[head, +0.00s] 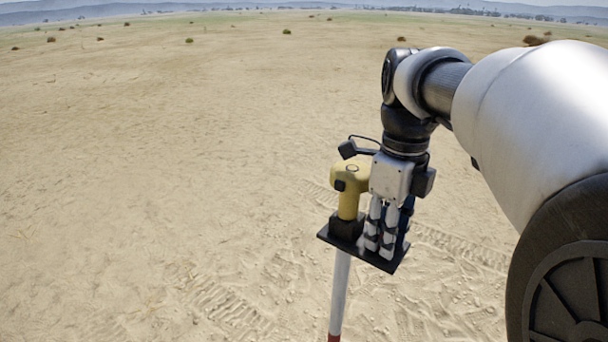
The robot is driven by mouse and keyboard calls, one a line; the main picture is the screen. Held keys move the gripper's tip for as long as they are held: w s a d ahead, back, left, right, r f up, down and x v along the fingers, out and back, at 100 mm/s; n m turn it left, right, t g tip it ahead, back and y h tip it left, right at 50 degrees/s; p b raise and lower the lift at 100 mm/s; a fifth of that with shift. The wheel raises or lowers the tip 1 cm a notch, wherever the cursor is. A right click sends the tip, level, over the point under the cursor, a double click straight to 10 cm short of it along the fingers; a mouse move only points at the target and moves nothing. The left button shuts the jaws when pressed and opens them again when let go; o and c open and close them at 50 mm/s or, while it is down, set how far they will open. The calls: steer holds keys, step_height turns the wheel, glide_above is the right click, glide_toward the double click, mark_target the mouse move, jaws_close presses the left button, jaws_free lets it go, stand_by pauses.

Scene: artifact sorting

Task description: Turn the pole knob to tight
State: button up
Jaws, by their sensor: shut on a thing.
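A white and red pole (340,290) stands upright in front of me, its lower end cut off by the bottom edge of the view. A black plate (325,235) sits at its top. A yellow housing with a black base (350,190) stands on the left part of the plate. My gripper (381,240) points down at the right part of the plate, just right of the yellow housing. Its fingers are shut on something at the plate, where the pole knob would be. The knob itself is hidden by the fingers, so its setting cannot be seen.
Open sandy ground (150,150) lies all around, with tyre tracks (225,305) near the pole. Small shrubs (535,40) are scattered far off. My arm fills the right side. The left side is free.

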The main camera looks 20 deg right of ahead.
steer(key=shift+m, duration=0.6)
steer(key=o, duration=1.1)
step_height(320, 180, up, 12)
steer(key=shift+r, duration=0.1)
